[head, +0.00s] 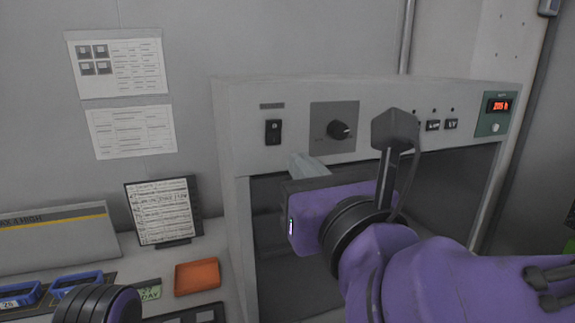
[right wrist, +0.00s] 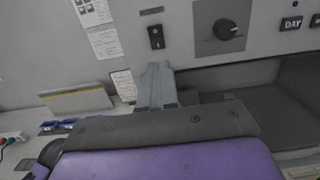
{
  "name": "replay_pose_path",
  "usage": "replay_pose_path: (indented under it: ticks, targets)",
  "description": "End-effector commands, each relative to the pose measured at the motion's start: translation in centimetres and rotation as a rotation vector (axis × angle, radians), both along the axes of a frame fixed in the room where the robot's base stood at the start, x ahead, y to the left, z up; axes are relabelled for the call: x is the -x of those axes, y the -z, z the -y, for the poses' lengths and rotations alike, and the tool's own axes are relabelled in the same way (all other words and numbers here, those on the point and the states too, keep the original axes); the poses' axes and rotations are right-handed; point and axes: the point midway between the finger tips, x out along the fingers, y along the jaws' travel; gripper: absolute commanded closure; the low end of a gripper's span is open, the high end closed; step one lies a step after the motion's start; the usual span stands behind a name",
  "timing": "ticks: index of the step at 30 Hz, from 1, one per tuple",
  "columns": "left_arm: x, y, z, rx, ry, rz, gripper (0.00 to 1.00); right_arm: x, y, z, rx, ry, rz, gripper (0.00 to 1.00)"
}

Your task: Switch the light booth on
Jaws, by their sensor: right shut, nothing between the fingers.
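The light booth (head: 230,125) is a grey cabinet with a control panel along its top front and a dark interior below. A black rocker switch (head: 273,131) sits at the panel's left end and also shows in the right wrist view (right wrist: 156,37). My right gripper (head: 294,157) is shut and empty. Its fingertips are just below and slightly right of the switch in the head view, and below it in the right wrist view (right wrist: 158,66). I cannot tell whether they touch the panel. My left gripper is not in view; a piece of my left arm shows at the bottom left.
Right of the switch are a black dial (head: 339,130), small black buttons (head: 451,124) and a red-digit display (head: 498,106). My right arm hides part of the panel and opening. An orange tray (head: 197,277) and a framed list (head: 163,211) stand on the counter to the left.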

Motion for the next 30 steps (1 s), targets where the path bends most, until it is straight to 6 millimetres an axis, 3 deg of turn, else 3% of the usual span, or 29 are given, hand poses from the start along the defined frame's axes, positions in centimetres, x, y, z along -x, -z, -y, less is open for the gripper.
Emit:
replay_pose_path:
  ticks: [6, 12, 23, 28, 30]
  targets:
    - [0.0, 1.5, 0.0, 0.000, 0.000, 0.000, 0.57, 4.3, 0.6, 1.0, 0.000, -0.011, 0.001, 1.00]
    - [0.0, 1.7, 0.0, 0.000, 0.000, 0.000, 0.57, 5.9, 0.7, 1.6, 0.001, -0.010, -0.002, 1.00]
    - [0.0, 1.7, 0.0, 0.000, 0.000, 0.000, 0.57, 6.0, 0.6, 1.7, 0.020, -0.006, 0.003, 1.00]
    - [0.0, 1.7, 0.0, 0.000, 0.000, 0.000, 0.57, 5.5, 0.4, 1.2, 0.295, -0.001, 0.150, 1.00]
    - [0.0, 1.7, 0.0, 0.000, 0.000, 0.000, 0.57, 2.8, 3.6, 0.6, 0.534, 0.020, 0.189, 1.00]
